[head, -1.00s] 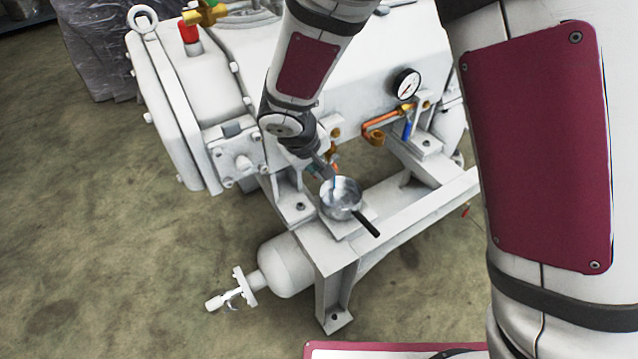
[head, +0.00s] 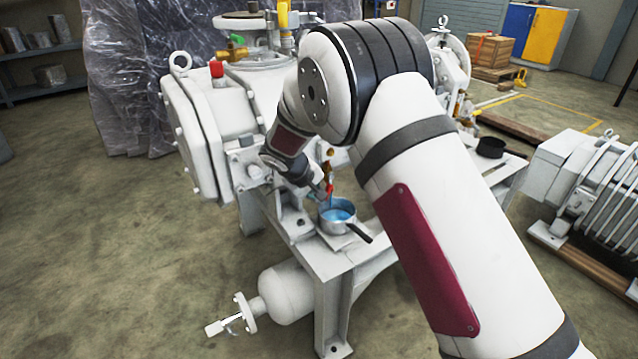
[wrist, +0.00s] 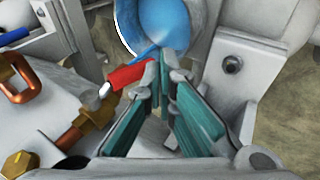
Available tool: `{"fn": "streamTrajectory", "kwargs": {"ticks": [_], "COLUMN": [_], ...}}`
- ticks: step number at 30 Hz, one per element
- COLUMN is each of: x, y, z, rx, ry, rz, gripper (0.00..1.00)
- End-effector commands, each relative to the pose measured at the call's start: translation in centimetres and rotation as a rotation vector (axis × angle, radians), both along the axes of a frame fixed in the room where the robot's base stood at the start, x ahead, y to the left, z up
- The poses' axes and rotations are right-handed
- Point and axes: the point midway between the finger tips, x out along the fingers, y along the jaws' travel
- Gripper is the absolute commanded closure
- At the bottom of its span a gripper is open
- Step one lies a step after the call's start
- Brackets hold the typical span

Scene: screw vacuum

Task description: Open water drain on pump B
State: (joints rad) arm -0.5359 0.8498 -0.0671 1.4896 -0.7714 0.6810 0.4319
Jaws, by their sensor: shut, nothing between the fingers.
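The white pump (head: 190,130) stands on a frame at left of centre. Its water drain is a brass valve (wrist: 92,122) with a red handle (wrist: 128,76); the handle also shows small in the head view (head: 329,188). A thin blue stream runs beyond the handle into a metal saucepan (head: 337,226), which holds blue water (wrist: 158,18). My gripper (wrist: 165,66) is shut and empty, its teal-padded fingers together. Its tips are right beside the handle's end; I cannot tell whether they touch. In the head view my gripper partly hides the valve.
A copper pipe (wrist: 18,78) and a blue handle (wrist: 14,36) are left in the wrist view. A white tank (head: 285,293) hangs below the frame. A second machine (head: 600,200) stands at right, with a black pan (head: 490,147) nearby. Floor at left is clear.

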Motion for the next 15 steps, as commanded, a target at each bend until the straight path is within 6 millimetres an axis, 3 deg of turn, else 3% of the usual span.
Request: {"fn": "streamTrajectory", "kwargs": {"ticks": [4, 15], "x": [0.79, 0.74], "y": [-0.47, -0.39], "z": [-0.74, -0.37], "rx": [-0.001, 0.0], "ry": [0.0, 0.0], "rz": [-0.002, 0.0], "gripper": [1.0, 1.0]}}
